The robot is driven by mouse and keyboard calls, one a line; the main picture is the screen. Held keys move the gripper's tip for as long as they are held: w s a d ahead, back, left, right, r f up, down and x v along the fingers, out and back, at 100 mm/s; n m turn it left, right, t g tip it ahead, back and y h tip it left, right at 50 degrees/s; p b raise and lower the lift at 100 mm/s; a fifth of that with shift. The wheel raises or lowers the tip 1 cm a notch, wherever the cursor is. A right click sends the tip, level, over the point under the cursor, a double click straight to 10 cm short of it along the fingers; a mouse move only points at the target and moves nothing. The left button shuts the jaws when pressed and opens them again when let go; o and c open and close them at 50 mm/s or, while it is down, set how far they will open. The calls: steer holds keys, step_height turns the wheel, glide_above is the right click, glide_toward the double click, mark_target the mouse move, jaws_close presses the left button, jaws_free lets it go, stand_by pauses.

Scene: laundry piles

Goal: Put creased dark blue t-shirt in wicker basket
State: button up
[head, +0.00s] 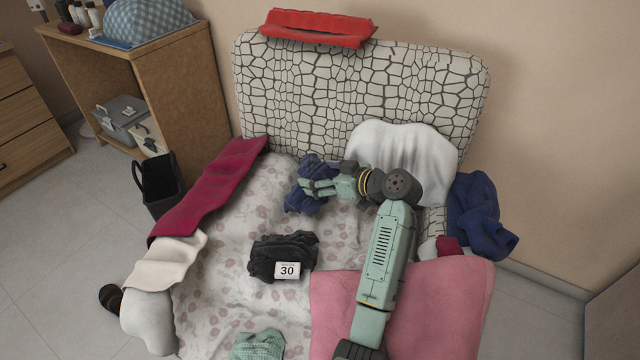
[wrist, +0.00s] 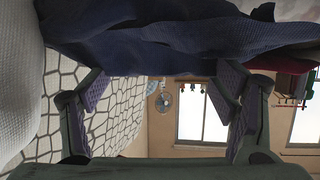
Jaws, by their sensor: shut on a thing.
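My gripper (head: 312,187) is shut on a creased dark blue t-shirt (head: 304,202), above the back part of the chair's seat. The t-shirt is bunched and shows above and below the fingers. In the wrist view, the dark blue cloth (wrist: 165,45) spans the top of the picture, across the ends of both fingers. I cannot tell whether it touches the seat cover. Another dark blue garment (head: 478,215) hangs over the chair's right arm. No wicker basket is clearly visible in either view.
The armchair (head: 360,85) holds a white cloth (head: 405,155), a crimson cloth (head: 212,190), a pink towel (head: 450,300) and a black bundle labelled 30 (head: 283,256). A red garment (head: 318,27) lies on its backrest. A dark bin (head: 160,185) stands left, beside a wooden shelf (head: 185,85).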

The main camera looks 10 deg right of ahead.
steer(key=shift+f, duration=1.7)
steer(key=o, duration=1.3)
steer(key=shift+c, duration=0.2)
steer(key=p+v, duration=0.1)
steer(key=v, duration=0.9)
steer(key=shift+s+d+p, duration=0.3)
steer(key=shift+w+f, duration=0.1)
steer(key=shift+f, duration=0.05)
